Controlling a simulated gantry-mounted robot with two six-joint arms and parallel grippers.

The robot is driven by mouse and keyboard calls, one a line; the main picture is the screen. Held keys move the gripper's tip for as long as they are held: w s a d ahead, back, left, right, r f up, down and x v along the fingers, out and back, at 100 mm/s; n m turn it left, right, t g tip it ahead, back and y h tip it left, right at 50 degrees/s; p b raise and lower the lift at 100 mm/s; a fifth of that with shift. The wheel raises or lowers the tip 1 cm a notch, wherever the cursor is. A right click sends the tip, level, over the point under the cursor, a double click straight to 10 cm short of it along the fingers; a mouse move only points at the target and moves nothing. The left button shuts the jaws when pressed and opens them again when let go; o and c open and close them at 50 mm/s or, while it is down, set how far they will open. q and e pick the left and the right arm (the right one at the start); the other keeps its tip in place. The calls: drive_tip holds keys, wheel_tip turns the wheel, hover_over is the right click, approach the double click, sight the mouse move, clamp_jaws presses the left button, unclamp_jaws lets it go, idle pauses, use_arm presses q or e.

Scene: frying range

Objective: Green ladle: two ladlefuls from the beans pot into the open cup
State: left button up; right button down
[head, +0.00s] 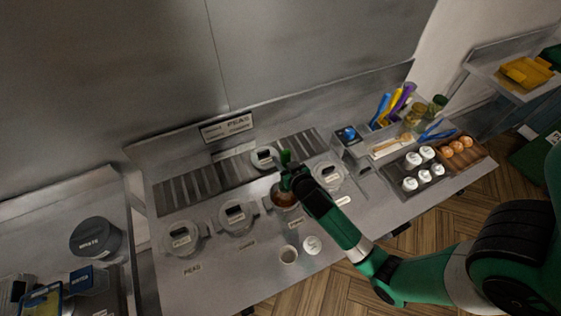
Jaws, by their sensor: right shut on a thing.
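My right gripper (290,176) is shut on the green ladle (285,157), whose handle end sticks up above the jaws. The ladle's lower part is hidden. The gripper is over an open pot (284,198) with reddish-brown contents, partly covered by my arm. The label in front of this pot is too small to read, so I cannot confirm it is beans. The open cup (289,255) stands upright on the counter in front of the pot, pale with a dark inside. My left gripper is not in view.
Lidded pots stand left (183,238), centre-left (237,217) and right (328,174) of the open pot. A loose lid (264,158) lies behind. A white-topped cup (312,245) stands beside the open cup. Trays with white jars (410,184) and orange-brown items (462,144) are right.

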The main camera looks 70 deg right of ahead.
wheel_tip(320, 180, down, 15)
drive_tip(key=b, duration=1.4)
drive_tip(key=shift+f, duration=0.15)
drive_tip(key=shift+a, duration=0.1)
wheel_tip(320, 180, up, 15)
drive_tip(key=p, duration=1.4)
drive_tip(key=shift+r, duration=0.2)
drive_tip(key=shift+f, duration=0.1)
